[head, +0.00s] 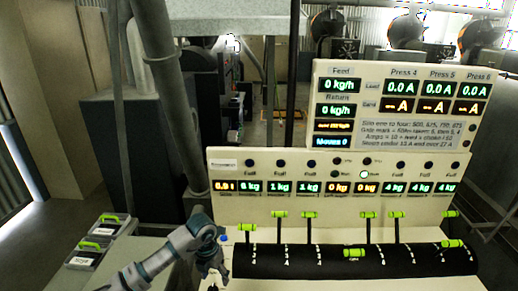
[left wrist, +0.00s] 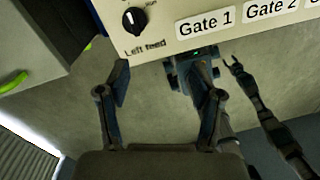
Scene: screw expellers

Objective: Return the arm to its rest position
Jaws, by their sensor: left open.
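My left arm comes in from the lower left of the head view. Its gripper (head: 212,272) hangs at the left front end of the control panel (head: 310,205). In the left wrist view the two fingers of this gripper (left wrist: 163,90) stand wide apart with nothing between them. A black knob (left wrist: 134,20) marked "Left feed" and the labels "Gate 1" and "Gate 2" are on the panel face beyond the fingertips. Dark jointed parts (left wrist: 268,122) show at the right of the wrist view; I cannot tell whether they belong to my right arm. No right gripper shows in the head view.
Several green-handled levers (head: 309,214) rise from the panel's black curved front. A display board (head: 395,105) stands behind it. Two green-handled boxes (head: 98,232) sit left of my arm. A grey pipe (head: 165,85) stands behind the arm. Machines fill the background.

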